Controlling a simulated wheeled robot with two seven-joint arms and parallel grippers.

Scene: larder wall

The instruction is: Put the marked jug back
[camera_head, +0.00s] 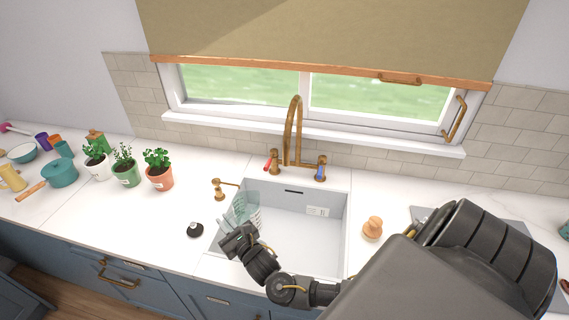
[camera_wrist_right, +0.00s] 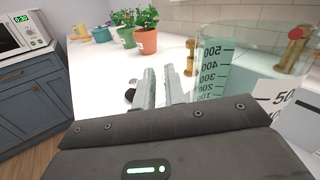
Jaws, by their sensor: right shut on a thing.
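The marked jug (camera_head: 245,208) is clear, with a pale green tint. In the head view it is at the sink's left edge; whether it touches anything below I cannot tell. The right wrist view shows the jug (camera_wrist_right: 226,68) large at the right, with black numbers and lines up its side. My right gripper (camera_head: 228,229) is at its near left side. In the right wrist view the gripper's fingers (camera_wrist_right: 168,88) are close together beside the jug, shut on it; the exact grip spot is unclear. My left gripper is not in view.
The white sink (camera_head: 300,240) has a brass tap (camera_head: 293,130) behind it. A soap dispenser (camera_head: 218,188) and a small black item (camera_head: 195,230) are left of it. Potted herbs (camera_head: 125,168) and a teal pan (camera_head: 60,173) stand farther left. The counter between is clear.

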